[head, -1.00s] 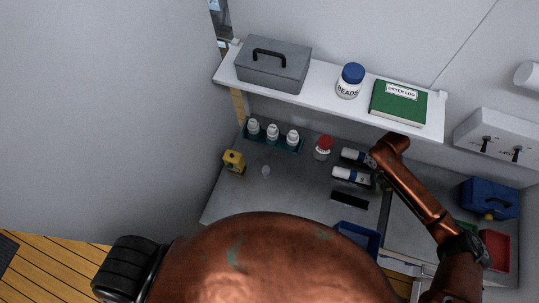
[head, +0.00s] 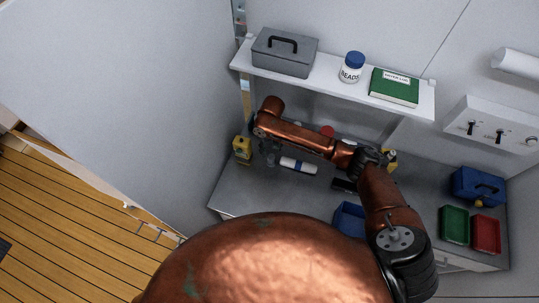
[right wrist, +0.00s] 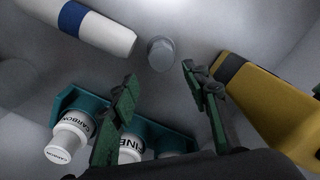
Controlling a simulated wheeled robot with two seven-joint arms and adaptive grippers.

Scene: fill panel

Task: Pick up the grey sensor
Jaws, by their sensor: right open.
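The grey sensor (right wrist: 161,53), a small rounded grey piece, sits on the grey counter in the right wrist view. My right gripper (right wrist: 160,74) is open and empty, its two green-padded fingers spread. The sensor shows just beyond the fingertips, between their lines, and is not gripped. In the head view my right gripper (head: 268,146) hangs over the left part of the counter beside the yellow block, and I cannot clearly make out the sensor under it. My left gripper is not in view.
A shelf (head: 335,88) overhangs the back. Blue (head: 348,217), green (head: 454,224) and red (head: 486,234) bins stand to the right.

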